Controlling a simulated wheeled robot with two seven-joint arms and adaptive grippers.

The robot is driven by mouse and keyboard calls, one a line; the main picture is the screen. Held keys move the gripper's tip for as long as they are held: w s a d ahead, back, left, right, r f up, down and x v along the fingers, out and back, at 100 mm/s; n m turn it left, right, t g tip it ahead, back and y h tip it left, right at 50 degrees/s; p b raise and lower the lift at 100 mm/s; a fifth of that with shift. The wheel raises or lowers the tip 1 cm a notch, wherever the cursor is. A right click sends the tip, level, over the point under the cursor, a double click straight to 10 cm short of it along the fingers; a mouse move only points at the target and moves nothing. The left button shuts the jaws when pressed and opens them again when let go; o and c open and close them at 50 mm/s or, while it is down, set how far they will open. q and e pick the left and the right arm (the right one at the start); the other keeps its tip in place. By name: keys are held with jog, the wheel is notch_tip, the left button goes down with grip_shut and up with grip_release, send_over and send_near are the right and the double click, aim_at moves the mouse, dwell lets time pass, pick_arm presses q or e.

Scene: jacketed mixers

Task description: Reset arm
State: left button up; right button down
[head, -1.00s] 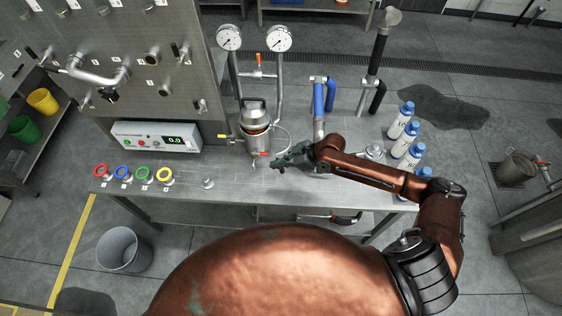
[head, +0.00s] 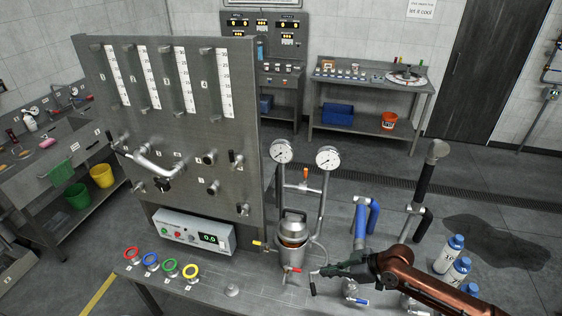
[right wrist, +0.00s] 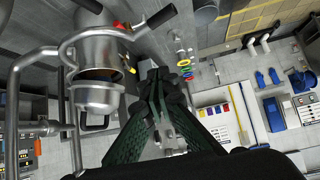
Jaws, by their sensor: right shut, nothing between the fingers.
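My right arm comes in from the lower right in the head view. My right gripper (head: 324,271) is shut and empty, just right of the small metal jacketed vessel (head: 292,229) on the bench. In the right wrist view the gripper's dark green fingers (right wrist: 160,78) meet at their tips with nothing between them. The vessel (right wrist: 102,48) stands to the left of the fingers there, apart from them. My left gripper is not in view.
Two gauges (head: 281,151) on pipes rise behind the vessel. Blue-handled pipes (head: 367,215) and white bottles with blue caps (head: 447,254) stand near my right arm. Left are a control box (head: 193,231), coloured rings (head: 171,268) and a tall panel (head: 180,130).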

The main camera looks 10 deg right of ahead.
jog(key=s+a+f+m+h, duration=0.2)
jog(key=s+a+f, duration=0.2)
jog(key=s+f, duration=0.55)
jog(key=s+d+f+m+h, duration=0.2)
jog(key=s+d+m+h, duration=0.25)
jog(key=s+d, duration=0.5)
jog(key=s+d+f+m+h, duration=0.25)
jog(key=s+d+m, duration=0.35)
jog(key=s+d, duration=0.4)
jog(key=s+a+f+g+b, duration=0.15)
jog(key=f+b, duration=0.25)
jog(key=f, duration=1.4)
jog(key=a+f+g+b, duration=0.1)
jog(key=a+f+b, duration=0.15)
jog(key=f, duration=1.55)
jog(key=s+f+b, duration=0.3)
jog(key=s+f, duration=0.7)
jog(key=f, duration=0.2)
jog(key=s+f+n+b, duration=0.1)
jog(key=s+f+b, duration=0.3)
jog(key=s+f, duration=0.6)
notch_tip(320, 180, down, 3)
jog(key=shift+d+r+g, duration=0.15)
jog(key=shift+d+g, duration=0.3)
